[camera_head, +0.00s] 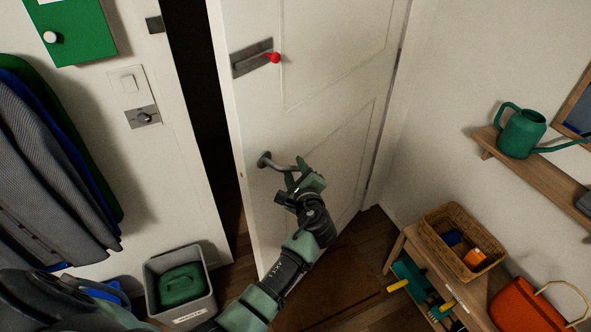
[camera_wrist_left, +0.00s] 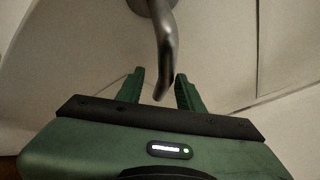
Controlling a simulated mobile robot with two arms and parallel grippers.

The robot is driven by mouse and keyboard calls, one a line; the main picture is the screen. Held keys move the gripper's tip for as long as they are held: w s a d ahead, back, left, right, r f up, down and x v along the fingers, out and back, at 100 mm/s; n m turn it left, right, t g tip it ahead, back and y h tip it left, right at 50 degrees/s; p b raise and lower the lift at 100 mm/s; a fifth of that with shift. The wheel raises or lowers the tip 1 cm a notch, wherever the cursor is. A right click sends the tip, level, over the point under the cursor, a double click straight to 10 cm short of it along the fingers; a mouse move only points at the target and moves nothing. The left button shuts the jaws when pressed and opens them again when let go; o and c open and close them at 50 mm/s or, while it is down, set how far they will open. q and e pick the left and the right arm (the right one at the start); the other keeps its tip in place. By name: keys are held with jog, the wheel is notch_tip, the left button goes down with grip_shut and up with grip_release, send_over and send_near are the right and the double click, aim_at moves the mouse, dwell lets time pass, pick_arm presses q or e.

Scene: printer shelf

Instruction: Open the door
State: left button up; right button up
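The white door (camera_head: 315,110) stands ajar, with a dark gap along its left edge. Its grey lever handle (camera_head: 279,165) sticks out at the left part of the door and points right. Above it is a metal plate with a red latch knob (camera_head: 275,57). My left gripper (camera_head: 297,177) is at the free end of the lever. In the left wrist view the handle (camera_wrist_left: 163,40) reaches down between the two green fingers (camera_wrist_left: 160,89). The fingers are apart, with gaps beside the lever. My right gripper is not in view.
Coats (camera_head: 45,165) hang on the left wall, above a grey bin (camera_head: 180,285) with a green item. To the right are a low wooden bench with a wicker basket (camera_head: 435,235) and an orange bag (camera_head: 525,305). A green watering can (camera_head: 522,132) stands on a wall shelf (camera_head: 540,175).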

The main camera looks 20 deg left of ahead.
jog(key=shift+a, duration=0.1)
pick_arm(q)
jog(key=shift+d, duration=0.15)
jog(key=b+v, duration=0.1)
jog(key=v, duration=0.6)
jog(key=shift+s, duration=0.3)
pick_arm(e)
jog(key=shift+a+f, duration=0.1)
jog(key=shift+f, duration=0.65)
pick_arm(q)
jog(key=shift+d, duration=0.1)
